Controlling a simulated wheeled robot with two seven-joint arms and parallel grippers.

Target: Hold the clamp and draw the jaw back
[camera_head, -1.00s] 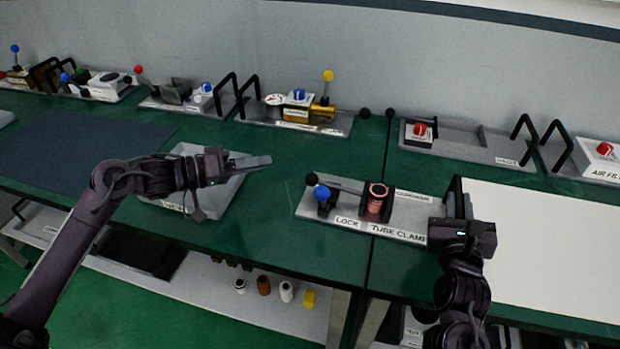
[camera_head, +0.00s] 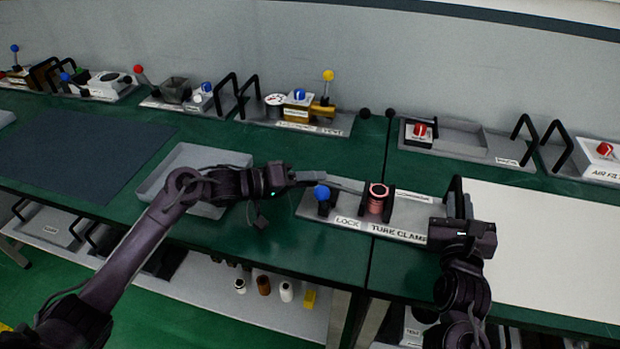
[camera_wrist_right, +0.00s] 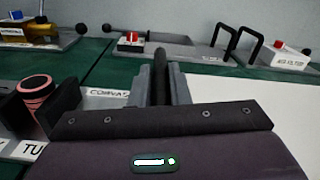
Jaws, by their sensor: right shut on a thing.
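The tube clamp (camera_head: 408,228) is a grey plate on the green bench with "LOCK" and "TUBE CLAMP" labels. It carries a blue-knobbed lever (camera_head: 322,193) and a pink ringed tube (camera_head: 377,198) between dark jaw blocks. A thin rod (camera_head: 345,188) runs left from the jaw. My left gripper (camera_head: 312,179) is at the rod's left end, where it covers the black knob; its fingers are too small to read. My right gripper (camera_head: 453,212) is shut on the clamp's black handle (camera_head: 459,190), which also shows between its grey fingers in the right wrist view (camera_wrist_right: 160,75).
A shallow grey tray (camera_head: 165,185) lies left of the clamp, under my left forearm. A large white sheet (camera_head: 550,240) covers the bench at right. Other fixtures with knobs and handles, such as a brass valve (camera_head: 300,112), line the back wall.

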